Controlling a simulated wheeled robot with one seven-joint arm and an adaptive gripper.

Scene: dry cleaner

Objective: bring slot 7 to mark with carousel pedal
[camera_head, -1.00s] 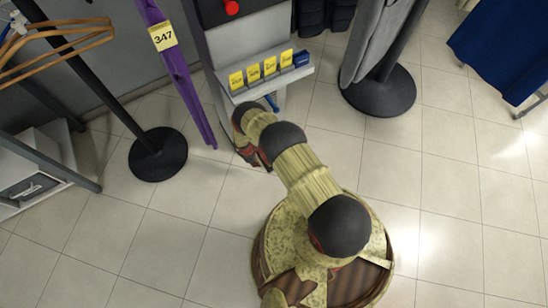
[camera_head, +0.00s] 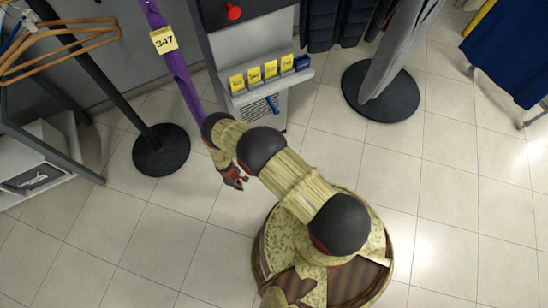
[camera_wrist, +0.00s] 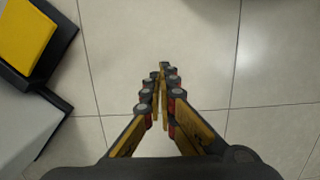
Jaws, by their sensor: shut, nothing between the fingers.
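My gripper (camera_head: 233,178) hangs below and in front of a grey machine's ledge, over the tiled floor. In the wrist view its fingertips (camera_wrist: 163,70) are together, with nothing between them and bare tiles beyond. The grey machine (camera_head: 255,42) has a red knob (camera_head: 234,12) on its dark top and a small blue bar (camera_head: 272,104) low on its front, apart from my gripper. I cannot tell whether this bar is the pedal. I see no carousel slot 7 or mark in either view.
Round black stand bases (camera_head: 160,150) and (camera_head: 388,100) flank the machine. Floor at left front is clear.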

